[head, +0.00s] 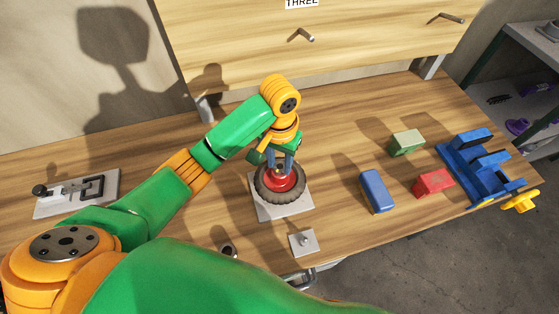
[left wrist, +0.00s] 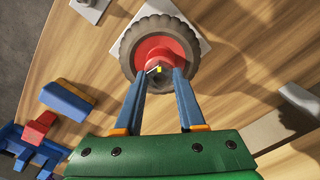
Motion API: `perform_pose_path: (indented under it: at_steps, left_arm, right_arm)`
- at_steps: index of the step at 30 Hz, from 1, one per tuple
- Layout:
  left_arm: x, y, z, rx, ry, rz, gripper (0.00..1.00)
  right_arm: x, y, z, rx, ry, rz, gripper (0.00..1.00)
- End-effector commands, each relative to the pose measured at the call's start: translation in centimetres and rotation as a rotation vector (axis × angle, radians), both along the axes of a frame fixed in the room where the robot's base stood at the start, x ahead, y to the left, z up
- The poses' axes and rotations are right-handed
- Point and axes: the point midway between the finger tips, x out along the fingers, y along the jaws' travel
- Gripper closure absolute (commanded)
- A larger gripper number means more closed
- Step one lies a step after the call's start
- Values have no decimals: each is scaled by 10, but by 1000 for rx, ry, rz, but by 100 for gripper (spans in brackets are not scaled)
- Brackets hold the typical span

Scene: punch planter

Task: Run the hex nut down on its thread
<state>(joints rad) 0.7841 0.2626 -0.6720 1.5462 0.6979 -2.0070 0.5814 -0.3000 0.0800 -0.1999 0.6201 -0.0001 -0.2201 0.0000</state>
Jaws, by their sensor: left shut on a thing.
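A wheel with a dark tyre (head: 292,200) and red hub (head: 284,183) lies flat on a pale square plate (head: 264,210). My left gripper (head: 280,168) points down over the hub's middle. In the left wrist view, the blue fingers (left wrist: 160,76) reach onto the red hub (left wrist: 152,47) and are shut on a small dark piece with a yellow mark (left wrist: 158,69). It appears to be the hex nut, at the hub's centre. The fingers hide much of it and its thread, so its height cannot be told. My right gripper is not in view.
A small plate with a peg (head: 303,242) lies near the front edge. Blue (head: 376,191), red (head: 433,183) and green (head: 406,142) blocks and a blue rack (head: 480,165) stand right. A latch plate (head: 77,193) lies left. A wooden board (head: 340,40) rises behind.

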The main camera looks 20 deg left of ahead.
Motion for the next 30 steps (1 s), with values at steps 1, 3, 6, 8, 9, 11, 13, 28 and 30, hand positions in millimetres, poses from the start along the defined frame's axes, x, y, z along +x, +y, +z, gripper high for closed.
perform_pose_path:
  at_steps: [1, 3, 6, 8, 9, 11, 13, 28, 30]
  left_arm:
    - [0, 0, 0, 1, -1, -93, 100]
    - [0, 1, 0, 1, -1, -226, 100]
    - [0, 0, 0, 0, 0, -274, 100]
    - [0, 0, 0, -1, 1, -272, 100]
    - [0, 0, 0, -1, 1, -271, 58]
    - [0, 0, 0, -1, 1, -271, 42]
    - [0, 0, 0, -1, 1, -270, 26]
    - [2, 1, 37, 4, -8, -269, 26]
    - [2, 2, 52, 5, -7, -268, 26]
  right_arm:
    - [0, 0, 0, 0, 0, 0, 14]
    - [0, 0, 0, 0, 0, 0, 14]
    - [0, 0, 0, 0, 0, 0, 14]
    - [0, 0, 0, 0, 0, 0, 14]
    - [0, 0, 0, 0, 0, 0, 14]
    - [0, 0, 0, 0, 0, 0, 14]
    - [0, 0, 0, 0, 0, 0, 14]
    - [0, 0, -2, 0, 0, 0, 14]
    - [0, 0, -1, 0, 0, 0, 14]
